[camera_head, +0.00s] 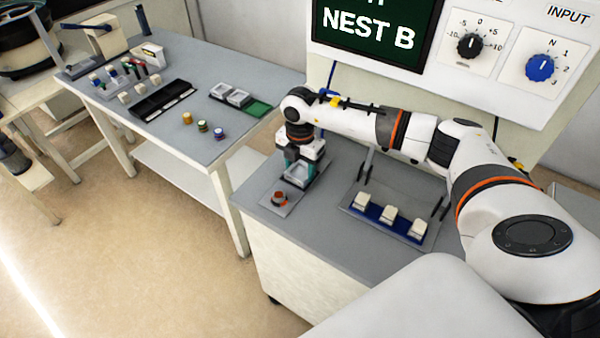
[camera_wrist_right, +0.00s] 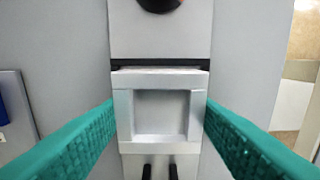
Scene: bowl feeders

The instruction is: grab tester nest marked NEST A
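A pale grey square tester nest (camera_head: 297,177) with a recessed middle stands on a light plate on the near bench. My right gripper (camera_head: 301,170) points down over it, one teal finger on each side. In the right wrist view the nest (camera_wrist_right: 160,115) fills the space between the fingertips, which meet its two side edges with no visible gap. It appears still at its place on the plate. I see no NEST A marking on it. The dark screen (camera_head: 372,30) reads NEST B, with a line above cut off. My left gripper is not in view.
An orange-and-dark ring-shaped part (camera_head: 280,199) lies on the plate before the nest. A blue tray (camera_head: 385,215) with three white blocks is to the right. The left table (camera_head: 190,140) holds two grey nests (camera_head: 230,93), a green pad (camera_head: 257,108) and several small parts.

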